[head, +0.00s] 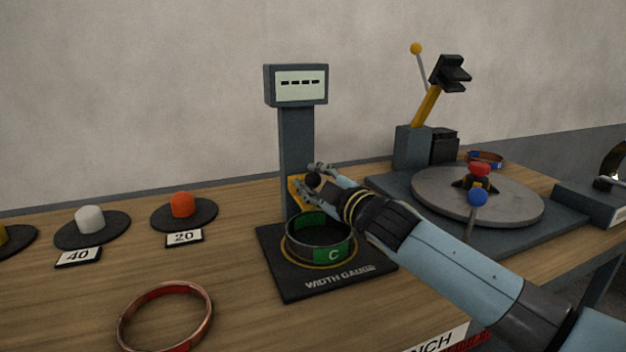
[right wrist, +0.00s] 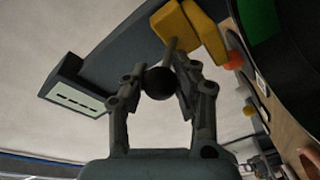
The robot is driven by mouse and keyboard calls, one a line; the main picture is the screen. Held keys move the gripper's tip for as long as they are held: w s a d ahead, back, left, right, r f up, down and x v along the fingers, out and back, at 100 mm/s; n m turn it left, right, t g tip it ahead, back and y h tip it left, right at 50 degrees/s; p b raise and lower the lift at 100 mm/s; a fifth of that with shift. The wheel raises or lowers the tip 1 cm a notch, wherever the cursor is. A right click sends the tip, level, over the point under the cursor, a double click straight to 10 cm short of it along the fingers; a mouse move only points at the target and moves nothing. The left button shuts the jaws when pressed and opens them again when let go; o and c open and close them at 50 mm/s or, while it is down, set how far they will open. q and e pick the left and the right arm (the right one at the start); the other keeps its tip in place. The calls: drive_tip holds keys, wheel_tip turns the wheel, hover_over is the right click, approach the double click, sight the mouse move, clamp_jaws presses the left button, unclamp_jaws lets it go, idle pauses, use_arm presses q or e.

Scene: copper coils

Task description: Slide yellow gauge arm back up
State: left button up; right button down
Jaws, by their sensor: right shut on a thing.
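The width gauge's grey column (head: 297,140) stands upright behind its black base (head: 280,285). Its yellow arm (head: 295,189) sits low on the column, just above the coil and partly hidden by my right gripper. My right gripper (head: 314,181) is shut on the arm's black knob, which shows as a dark ball between the fingers in the right wrist view (right wrist: 159,83). The yellow arm (right wrist: 178,30) is just beyond it there. A green-banded copper coil (head: 305,243) marked C rests on the base. My left gripper is not in view.
The gauge display (head: 301,83) shows dashes. A red-lined coil (head: 122,322) lies at the front left. Stands with white (head: 89,219) and orange (head: 182,205) pegs are at left. A turntable (head: 515,205) with a blue-knobbed lever (head: 477,197) is at right.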

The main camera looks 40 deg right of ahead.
sight(313, 172)
wheel_tip(313, 172, up, 3)
drive_tip(key=shift+w+r+p, duration=0.1)
drive_tip(key=shift+r+p, duration=0.05)
drive_tip(key=shift+p, duration=0.8)
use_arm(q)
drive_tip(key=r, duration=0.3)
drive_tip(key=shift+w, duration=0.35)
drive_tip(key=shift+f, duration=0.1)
use_arm(e)
drive_tip(key=c, duration=0.9)
unclamp_jaws()
drive_tip(key=shift+c, duration=0.2)
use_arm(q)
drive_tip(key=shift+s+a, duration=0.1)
use_arm(e)
drive_tip(key=shift+f, duration=0.2)
drive_tip(key=shift+s, duration=0.4)
drive_tip(key=s, duration=1.1)
drive_tip(key=shift+s+a, duration=0.2)
drive_tip(key=shift+a, duration=0.05)
